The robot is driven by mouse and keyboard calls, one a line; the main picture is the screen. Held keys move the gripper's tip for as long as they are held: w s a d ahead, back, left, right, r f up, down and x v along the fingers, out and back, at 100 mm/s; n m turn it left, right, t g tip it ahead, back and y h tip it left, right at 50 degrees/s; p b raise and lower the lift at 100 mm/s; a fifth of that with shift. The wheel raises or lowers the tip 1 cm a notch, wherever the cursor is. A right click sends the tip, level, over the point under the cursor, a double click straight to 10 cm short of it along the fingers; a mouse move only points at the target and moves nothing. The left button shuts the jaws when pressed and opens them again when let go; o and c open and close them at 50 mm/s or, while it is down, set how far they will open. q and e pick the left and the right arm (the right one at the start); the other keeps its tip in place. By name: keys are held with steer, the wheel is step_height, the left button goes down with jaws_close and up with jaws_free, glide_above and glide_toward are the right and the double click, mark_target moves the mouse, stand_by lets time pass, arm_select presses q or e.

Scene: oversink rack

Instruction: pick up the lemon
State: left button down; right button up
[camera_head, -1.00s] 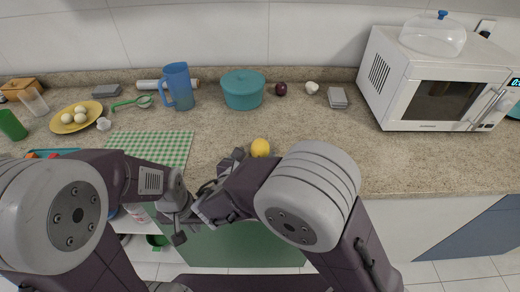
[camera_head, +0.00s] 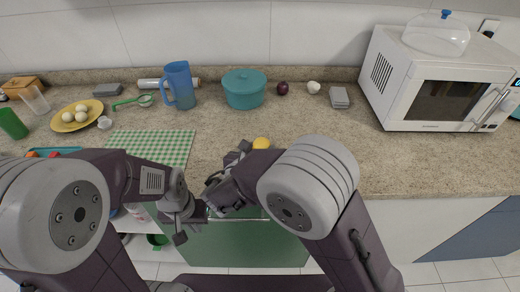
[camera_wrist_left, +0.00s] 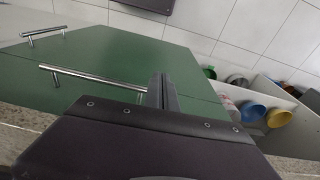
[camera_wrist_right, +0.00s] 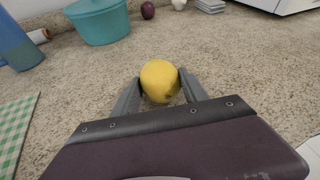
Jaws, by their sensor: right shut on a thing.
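The yellow lemon (camera_head: 261,143) is at the counter's front part, partly hidden by my right arm in the head view. In the right wrist view the lemon (camera_wrist_right: 159,80) sits between the two fingers of my right gripper (camera_wrist_right: 158,88), which is shut on it, one finger on each side. I cannot tell whether the lemon is clear of the counter. My left gripper (camera_wrist_left: 162,92) has its fingers together and empty, in front of the green cabinet doors below the counter.
A teal pot (camera_head: 244,89), a blue pitcher (camera_head: 180,86) and a red onion (camera_head: 282,88) stand at the back. A green checked cloth (camera_head: 150,145) lies left of the lemon. A white microwave (camera_head: 440,90) stands at right. The counter between lemon and microwave is clear.

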mark_target(260, 146)
step_height(260, 146, up, 4)
steer(key=shift+r+p, duration=0.25)
steer(key=shift+p, duration=0.4)
steer(key=s+d+r+p, duration=0.1)
steer(key=s+d+r, duration=0.5)
steer(key=d, duration=0.4)
